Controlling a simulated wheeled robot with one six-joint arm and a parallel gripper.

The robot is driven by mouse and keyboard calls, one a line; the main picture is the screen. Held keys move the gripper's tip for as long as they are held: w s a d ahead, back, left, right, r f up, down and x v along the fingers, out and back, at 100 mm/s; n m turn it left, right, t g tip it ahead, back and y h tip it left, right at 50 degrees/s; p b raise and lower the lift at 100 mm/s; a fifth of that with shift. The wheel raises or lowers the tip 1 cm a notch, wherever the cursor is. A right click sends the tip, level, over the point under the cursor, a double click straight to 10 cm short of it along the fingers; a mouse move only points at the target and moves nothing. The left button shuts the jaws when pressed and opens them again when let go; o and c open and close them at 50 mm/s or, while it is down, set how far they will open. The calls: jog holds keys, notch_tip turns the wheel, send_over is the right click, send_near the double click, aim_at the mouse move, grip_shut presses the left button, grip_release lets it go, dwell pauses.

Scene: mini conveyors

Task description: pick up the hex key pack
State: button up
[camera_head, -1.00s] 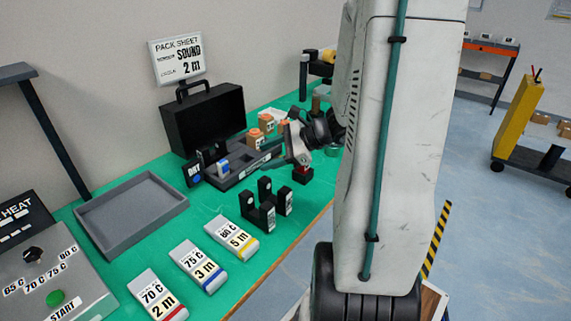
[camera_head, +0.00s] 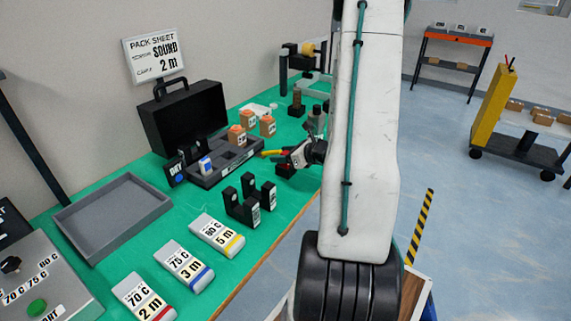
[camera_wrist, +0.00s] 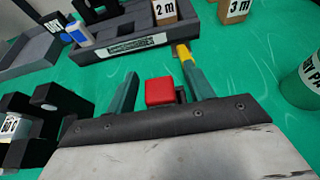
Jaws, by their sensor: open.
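A small red block (camera_wrist: 160,92) with a dark part beside it lies between my gripper's fingers in the wrist view; I take it for the hex key pack, but no label is readable. In the head view, its red shows (camera_head: 295,175) just below my gripper (camera_head: 280,156), near the bench's right edge. My gripper (camera_wrist: 157,65) is open, with a teal finger on each side of the block. The block stands apart from the left finger and close to the right one; contact there is unclear. Its underside is hidden.
A grey tray (camera_head: 235,165) with a blue-white item lies beyond the gripper. A yellow piece (camera_wrist: 184,52) shows by the right fingertip. Black holders (camera_head: 250,207) stand nearer, and orange-brown labelled pieces (camera_head: 267,125) behind. An open black case (camera_head: 180,120) is at the wall.

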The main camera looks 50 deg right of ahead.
jog(key=shift+w+f, duration=0.1)
jog(key=shift+w, duration=0.2)
jog(key=c, duration=1.1)
